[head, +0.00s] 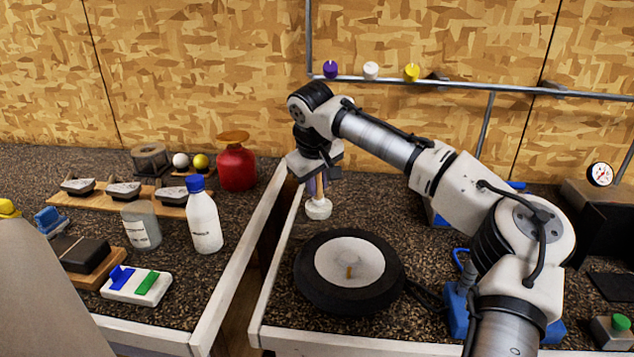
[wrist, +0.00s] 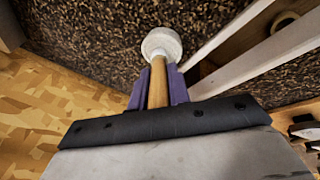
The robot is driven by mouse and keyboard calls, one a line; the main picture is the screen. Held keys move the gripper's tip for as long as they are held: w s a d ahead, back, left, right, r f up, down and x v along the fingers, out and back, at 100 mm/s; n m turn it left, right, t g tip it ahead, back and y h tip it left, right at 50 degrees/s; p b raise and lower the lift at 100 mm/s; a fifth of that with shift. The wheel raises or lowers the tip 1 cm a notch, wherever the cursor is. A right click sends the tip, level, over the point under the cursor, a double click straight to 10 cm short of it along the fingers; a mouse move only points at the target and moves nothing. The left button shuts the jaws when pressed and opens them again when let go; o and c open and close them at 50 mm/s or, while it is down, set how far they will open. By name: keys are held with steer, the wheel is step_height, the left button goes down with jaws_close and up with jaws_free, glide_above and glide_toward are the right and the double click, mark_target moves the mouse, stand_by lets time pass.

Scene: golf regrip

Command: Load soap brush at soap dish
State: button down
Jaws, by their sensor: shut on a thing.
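The soap brush (head: 318,207) has a pale wooden handle and a round white head. My gripper (head: 318,178) is shut on its handle, and the brush hangs head down over the right bench, behind the black-rimmed disc. I cannot tell whether its head touches the bench. In the wrist view the wooden handle (wrist: 157,85) lies between the purple fingers of my gripper (wrist: 158,80), with the white head beyond the tips. I cannot tell for sure which thing is the soap dish; a round white plate (head: 345,258) with a small brass-coloured stub sits inside a thick black ring.
A gap (head: 262,232) separates the benches. A metal rail (head: 500,88) runs behind.

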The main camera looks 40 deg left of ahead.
step_height(320, 180, up, 7)
steer(key=p, duration=0.7)
steer(key=shift+f, duration=0.1)
stand_by(1.0)
